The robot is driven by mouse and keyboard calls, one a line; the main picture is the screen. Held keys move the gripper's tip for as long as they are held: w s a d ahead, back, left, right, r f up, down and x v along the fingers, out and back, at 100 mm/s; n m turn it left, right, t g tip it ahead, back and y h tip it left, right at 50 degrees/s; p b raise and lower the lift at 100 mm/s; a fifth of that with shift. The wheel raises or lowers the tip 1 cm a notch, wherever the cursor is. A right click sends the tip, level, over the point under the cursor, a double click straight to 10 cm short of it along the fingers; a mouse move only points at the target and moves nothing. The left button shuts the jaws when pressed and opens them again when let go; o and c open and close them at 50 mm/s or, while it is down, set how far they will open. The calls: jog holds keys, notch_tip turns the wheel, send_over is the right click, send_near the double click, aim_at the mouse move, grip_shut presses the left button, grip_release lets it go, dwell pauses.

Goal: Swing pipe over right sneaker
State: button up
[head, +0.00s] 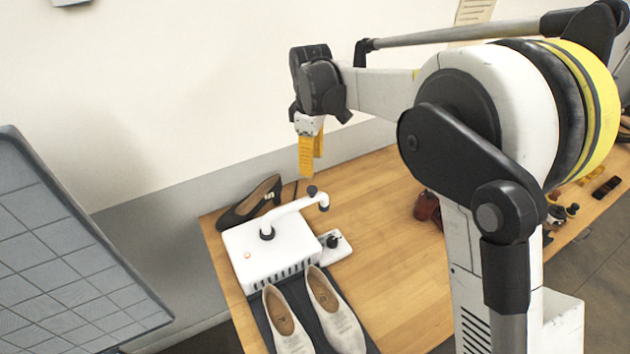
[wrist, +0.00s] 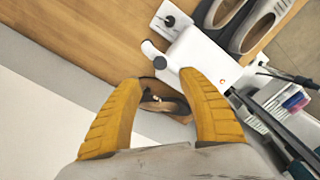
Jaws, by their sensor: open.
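The white pipe (head: 294,208) is mounted on top of a white box (head: 270,252). It reaches to the right in the head view, with a black knob near its bent outer end, which is beyond the box's edge and away from the sneakers. The right sneaker (head: 336,312), pale grey, stands in front of the box beside the left sneaker (head: 286,322). My gripper (head: 311,174) is open and empty, pointing down above the table behind the pipe. In the wrist view, the pipe's knobbed end (wrist: 153,50) appears just beyond my parted fingertips (wrist: 157,85).
A dark high-heeled shoe (head: 250,203) stands behind the box; it shows between my fingers in the wrist view (wrist: 170,106). A small white block with a black knob (head: 335,247) is at the box's right.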

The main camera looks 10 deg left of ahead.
aim_at(312, 188)
notch_tip(312, 188, down, 10)
jog(key=shift+b, duration=0.65)
grip_shut()
